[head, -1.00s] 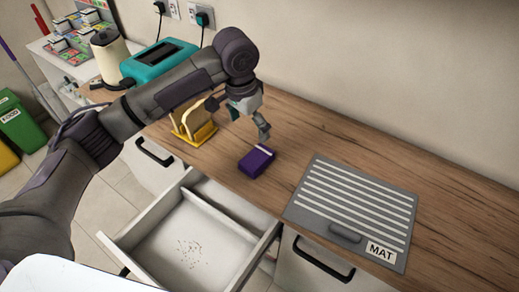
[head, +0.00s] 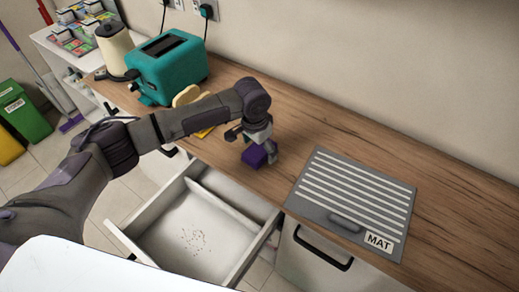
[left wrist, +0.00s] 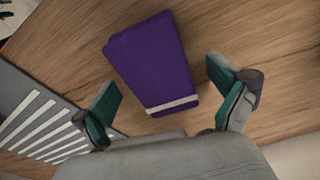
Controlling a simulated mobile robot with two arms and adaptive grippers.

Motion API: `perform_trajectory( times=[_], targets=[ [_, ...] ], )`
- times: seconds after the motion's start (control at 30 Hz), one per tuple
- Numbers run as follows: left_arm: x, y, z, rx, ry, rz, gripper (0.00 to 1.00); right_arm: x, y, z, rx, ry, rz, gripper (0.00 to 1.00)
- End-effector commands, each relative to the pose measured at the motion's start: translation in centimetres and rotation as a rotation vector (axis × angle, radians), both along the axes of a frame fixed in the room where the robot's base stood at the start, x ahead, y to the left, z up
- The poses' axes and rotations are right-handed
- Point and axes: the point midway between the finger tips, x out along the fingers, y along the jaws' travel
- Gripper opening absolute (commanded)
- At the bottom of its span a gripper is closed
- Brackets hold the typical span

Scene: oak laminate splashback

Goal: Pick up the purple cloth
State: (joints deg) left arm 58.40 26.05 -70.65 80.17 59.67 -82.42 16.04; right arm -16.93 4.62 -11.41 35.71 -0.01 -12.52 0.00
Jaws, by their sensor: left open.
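The purple cloth (head: 254,157) lies folded on the wooden counter, between the open drawer and the grey mat. In the left wrist view the cloth (left wrist: 153,62) shows nearly whole, with a pale stripe along its near edge. My left gripper (head: 260,148) is right above the cloth and partly hides it in the head view. In the left wrist view the green-padded fingers of my left gripper (left wrist: 165,98) are spread wide, one on each side of the cloth's near end, with gaps between. My right gripper is not in view.
The grey striped mat (head: 352,200) lies to the right on the counter (head: 440,190). An open white drawer (head: 198,232) with crumbs juts out in front. A teal toaster (head: 168,66) and a kettle (head: 115,48) stand at the back left. Bread (head: 187,95) is partly behind my arm.

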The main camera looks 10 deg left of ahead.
Motion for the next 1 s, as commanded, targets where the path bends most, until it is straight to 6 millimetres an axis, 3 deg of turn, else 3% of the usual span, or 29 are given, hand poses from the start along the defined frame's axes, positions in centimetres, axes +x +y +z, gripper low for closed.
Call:
perform_trajectory(
  times=[0.2,0.57,1.0],
  targets=[
    [0.0,0.0,-0.1,0.000,0.000,0.000,0.93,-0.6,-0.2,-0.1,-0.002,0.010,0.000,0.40],
    [0.0,0.0,0.0,0.000,0.000,0.001,0.33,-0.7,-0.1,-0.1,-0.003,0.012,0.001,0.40],
    [0.1,0.0,1.1,-0.002,-0.001,0.001,0.32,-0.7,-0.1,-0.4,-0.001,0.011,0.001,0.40]
  ],
)
